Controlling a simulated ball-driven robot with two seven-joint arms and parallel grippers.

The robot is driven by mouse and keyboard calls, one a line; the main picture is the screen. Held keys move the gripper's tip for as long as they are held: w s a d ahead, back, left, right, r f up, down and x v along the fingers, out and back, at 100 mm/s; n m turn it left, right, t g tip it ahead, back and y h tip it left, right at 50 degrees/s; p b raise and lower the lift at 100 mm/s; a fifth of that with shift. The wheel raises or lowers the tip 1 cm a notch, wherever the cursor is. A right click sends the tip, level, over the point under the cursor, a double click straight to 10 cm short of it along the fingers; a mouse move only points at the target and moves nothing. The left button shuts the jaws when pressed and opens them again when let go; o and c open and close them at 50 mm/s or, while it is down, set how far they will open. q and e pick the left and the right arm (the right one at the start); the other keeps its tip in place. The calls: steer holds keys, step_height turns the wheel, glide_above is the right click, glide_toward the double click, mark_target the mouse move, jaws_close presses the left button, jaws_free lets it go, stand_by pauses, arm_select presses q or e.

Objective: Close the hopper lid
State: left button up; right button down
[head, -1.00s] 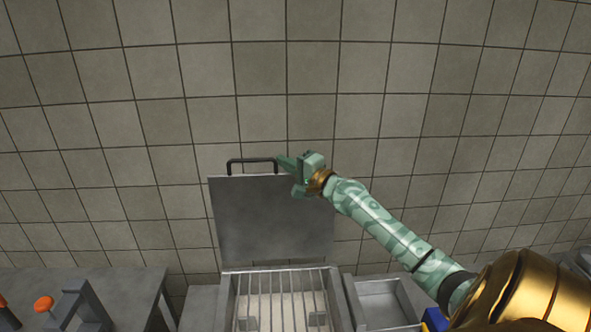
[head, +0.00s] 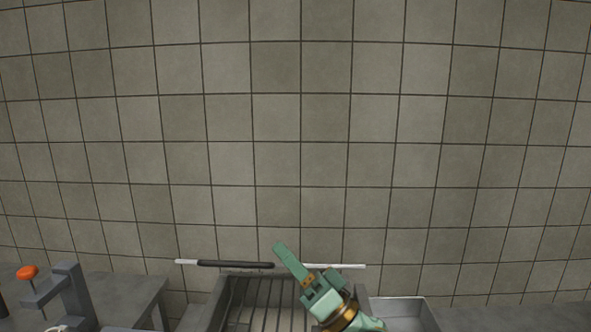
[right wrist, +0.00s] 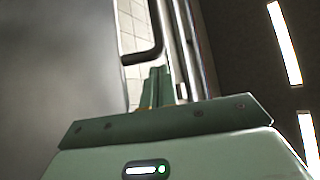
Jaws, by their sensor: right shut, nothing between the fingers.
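The hopper lid (head: 345,266) shows nearly edge-on in the head view, as a thin pale line above the hopper, so it is tilted forward and still raised. Its black handle (head: 235,264) is on the left part of that edge. The hopper (head: 222,308) below has a barred grate. My right gripper (head: 281,249) is shut and empty, its fingers crossing the lid's edge just right of the handle. In the right wrist view the lid's grey face (right wrist: 60,70) fills the left, and the handle (right wrist: 150,45) is close to the fingers (right wrist: 158,88). My left gripper is out of view.
A metal tray (head: 428,312) stands right of the hopper. At the left, a grey fixture (head: 68,290) and an orange knob (head: 27,271) are by a grey table (head: 130,290). A tiled wall (head: 300,130) stands behind.

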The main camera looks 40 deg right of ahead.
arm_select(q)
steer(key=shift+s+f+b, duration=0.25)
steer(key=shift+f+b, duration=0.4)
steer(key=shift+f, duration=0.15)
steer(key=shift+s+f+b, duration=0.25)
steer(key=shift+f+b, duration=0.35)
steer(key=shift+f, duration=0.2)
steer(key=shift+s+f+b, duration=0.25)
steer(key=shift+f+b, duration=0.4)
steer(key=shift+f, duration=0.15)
arm_select(e)
steer(key=s+a+f, duration=0.3)
steer(key=f, duration=0.5)
steer(key=shift+s+f+n, duration=0.25)
steer(key=shift+s+n, duration=0.05)
steer(key=shift+s, duration=0.05)
arm_select(q)
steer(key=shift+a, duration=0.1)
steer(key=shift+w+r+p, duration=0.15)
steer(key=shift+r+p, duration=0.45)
steer(key=shift+p, duration=0.05)
arm_select(e)
steer(key=s+d+f, duration=0.1)
steer(key=s+d, duration=0.1)
steer(key=s, duration=0.4)
steer(key=s+d+f, duration=0.1)
steer(key=s+d, duration=0.2)
steer(key=s, duration=0.4)
steer(key=shift+s, duration=0.15)
